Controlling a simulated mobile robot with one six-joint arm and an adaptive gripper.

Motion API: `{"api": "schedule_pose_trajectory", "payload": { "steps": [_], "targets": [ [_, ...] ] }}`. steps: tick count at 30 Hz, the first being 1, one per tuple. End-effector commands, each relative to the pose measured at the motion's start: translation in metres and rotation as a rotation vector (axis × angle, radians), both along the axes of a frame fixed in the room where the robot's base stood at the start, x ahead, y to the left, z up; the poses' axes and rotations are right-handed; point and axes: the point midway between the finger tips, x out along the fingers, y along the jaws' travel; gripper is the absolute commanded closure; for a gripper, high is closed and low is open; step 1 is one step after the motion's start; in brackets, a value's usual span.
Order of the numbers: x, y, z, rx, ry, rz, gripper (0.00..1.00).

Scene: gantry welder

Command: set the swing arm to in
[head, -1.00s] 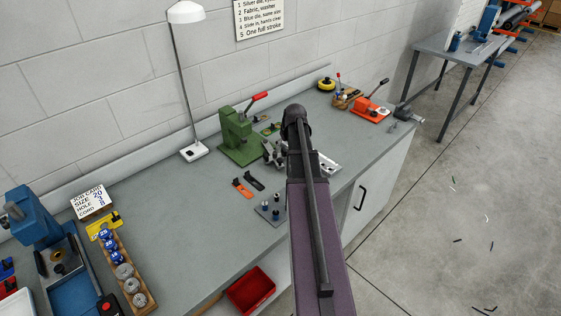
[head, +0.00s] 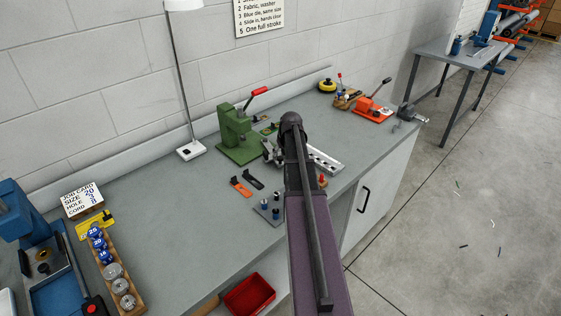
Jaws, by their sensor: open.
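I cannot tell for certain which part is the swing arm. The blue press (head: 35,235) stands at the left front of the bench, with a blue bed beside a dark bar. A green press (head: 238,138) with a red-tipped lever (head: 257,92) stands near the wall. My arm reaches over the bench from the bottom of the view. My gripper (head: 268,150) shows only in part, left of my arm's dark end and just right of the green press. It is open, and my arm hides much of what lies behind it.
A wooden block of blue and silver dies (head: 112,270) and a job card (head: 82,200) are at the left. A dark plate with pegs (head: 268,212) and a silver rail (head: 325,160) flank my arm. An orange lever tool (head: 370,110) is far right. A red bin (head: 248,296) is below.

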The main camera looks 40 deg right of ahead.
Motion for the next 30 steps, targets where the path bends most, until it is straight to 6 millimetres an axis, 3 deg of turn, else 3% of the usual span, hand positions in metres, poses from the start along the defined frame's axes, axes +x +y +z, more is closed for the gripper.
{"api": "schedule_pose_trajectory", "payload": {
  "steps": [12,29,30],
  "targets": [
    [0.012,-0.004,-0.031,0.0,0.0,0.0,0.27],
    [0.014,-0.004,-0.036,0.0,0.0,0.0,0.27],
    [0.014,-0.004,-0.036,0.0,0.0,0.0,0.36]
  ]
}}
